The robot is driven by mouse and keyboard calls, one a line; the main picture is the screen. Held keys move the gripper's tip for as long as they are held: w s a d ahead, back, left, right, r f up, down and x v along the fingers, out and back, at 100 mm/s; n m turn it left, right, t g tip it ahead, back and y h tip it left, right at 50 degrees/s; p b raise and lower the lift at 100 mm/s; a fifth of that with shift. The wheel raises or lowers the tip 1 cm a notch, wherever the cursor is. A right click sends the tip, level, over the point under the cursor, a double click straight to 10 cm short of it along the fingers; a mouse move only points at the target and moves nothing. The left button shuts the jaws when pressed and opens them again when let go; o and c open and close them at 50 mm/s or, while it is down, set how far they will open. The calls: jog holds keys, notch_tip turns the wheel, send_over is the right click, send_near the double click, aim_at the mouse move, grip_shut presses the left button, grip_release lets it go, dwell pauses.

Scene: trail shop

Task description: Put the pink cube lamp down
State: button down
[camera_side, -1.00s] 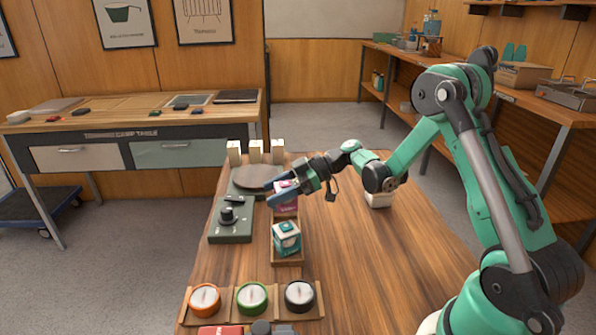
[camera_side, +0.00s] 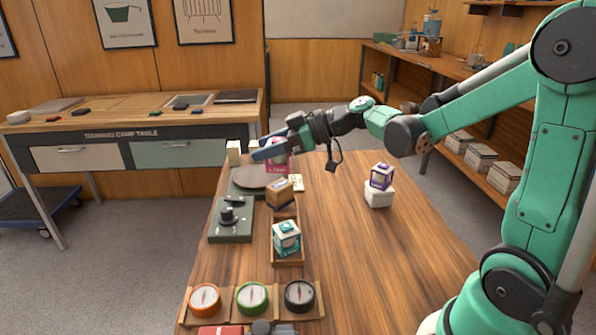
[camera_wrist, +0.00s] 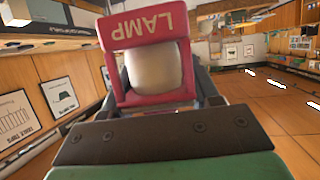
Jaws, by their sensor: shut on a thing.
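The pink cube lamp (camera_side: 278,167) is held by my gripper (camera_side: 270,150) in the side view, over the far end of the wooden table. In the wrist view the lamp (camera_wrist: 148,27) shows a pink frame around a whitish inner body, its word LAMP upside down. It sits between the fingers (camera_wrist: 155,95), which are shut on it. The fingers hide part of the lamp in the side view. Whether its underside touches anything cannot be told.
A teal cube (camera_side: 287,238) and an orange-brown cube (camera_side: 280,193) are at the narrow wooden tray (camera_side: 290,262). A purple cube (camera_side: 381,175) sits on a white box (camera_side: 378,195). A dark round plate (camera_side: 250,177), a green stove-like unit (camera_side: 230,225) and a cream block (camera_side: 234,153) stand left. The table's right side is mostly clear.

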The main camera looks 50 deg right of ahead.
aim_at(275, 164)
jog(key=s+f+m+t+h, duration=0.1)
jog(key=m+h, duration=0.1)
jog(key=s+a+f+m+t+h, duration=0.1)
jog(key=shift+a+m+h, duration=0.15)
jog(key=shift+m+h, duration=0.25)
jog(key=shift+s+a+m+h, duration=0.1)
jog(key=shift+s+m+h, duration=0.25)
jog(key=shift+m+h, duration=0.4)
jog(key=w+a+f+n+g+y, duration=0.6)
jog(key=a+n+g+y, duration=0.2)
jog(key=a+n+y, duration=0.3)
jog(key=shift+s+d+f+n+g, duration=0.1)
jog(key=shift+f+n+g, duration=0.75)
jog(key=shift+f, duration=0.4)
jog(key=shift+s+a+f+n+g, duration=0.1)
jog(key=shift+f+n+g, duration=0.75)
jog(key=shift+f, duration=0.4)
jog(key=shift+s+d+f+n+g, duration=0.1)
jog(key=shift+f+n+g, duration=0.75)
jog(key=shift+f, duration=0.4)
jog(key=shift+f, duration=0.6)
